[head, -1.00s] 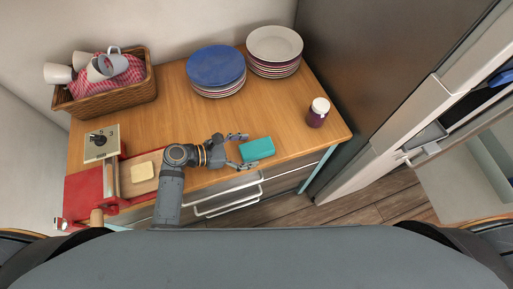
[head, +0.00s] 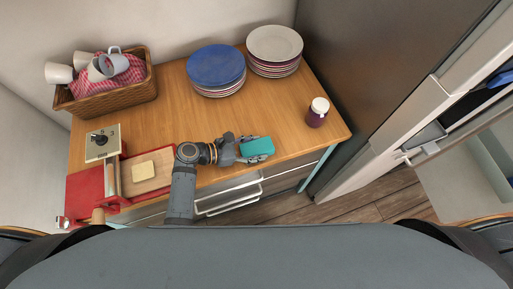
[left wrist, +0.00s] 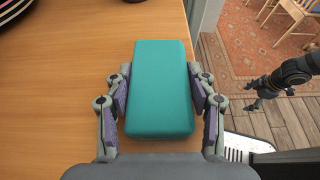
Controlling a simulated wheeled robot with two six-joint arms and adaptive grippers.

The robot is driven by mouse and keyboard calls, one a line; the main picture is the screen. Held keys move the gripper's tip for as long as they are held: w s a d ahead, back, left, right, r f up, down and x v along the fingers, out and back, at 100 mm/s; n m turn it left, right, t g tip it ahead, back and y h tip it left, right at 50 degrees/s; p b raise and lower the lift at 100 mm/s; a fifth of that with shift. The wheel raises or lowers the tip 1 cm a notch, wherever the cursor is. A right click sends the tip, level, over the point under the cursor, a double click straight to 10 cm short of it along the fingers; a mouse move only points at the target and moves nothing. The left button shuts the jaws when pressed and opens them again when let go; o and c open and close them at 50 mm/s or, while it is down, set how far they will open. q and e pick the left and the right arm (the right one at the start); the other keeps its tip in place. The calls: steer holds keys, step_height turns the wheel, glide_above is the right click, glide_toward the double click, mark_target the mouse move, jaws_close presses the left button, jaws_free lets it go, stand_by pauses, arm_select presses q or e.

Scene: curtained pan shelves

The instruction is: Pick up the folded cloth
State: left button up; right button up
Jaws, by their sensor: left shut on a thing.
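The folded cloth (head: 258,146) is a teal block near the front edge of the wooden table. It also fills the middle of the left wrist view (left wrist: 160,85). My left gripper (head: 250,147) is shut on the cloth, with one finger pad against each long side (left wrist: 160,92). The cloth's far part sticks out beyond the fingertips. I cannot tell whether it still rests on the tabletop. In the left wrist view, a dark gripper-like part (left wrist: 268,84) shows at the right, over the floor; its finger state is unclear.
Plate stacks (head: 216,70) (head: 275,44) stand at the back. A lidded jar (head: 317,112) stands to the right. A wicker basket (head: 110,101) with cups is at back left. A cutting board (head: 145,172) lies left of my gripper. The table's middle (head: 190,120) is clear.

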mark_target(255, 147)
arm_select(q)
steer(key=shift+r, duration=0.1)
step_height(255, 147, up, 10)
steer(key=shift+f, duration=0.1)
stand_by(0.4)
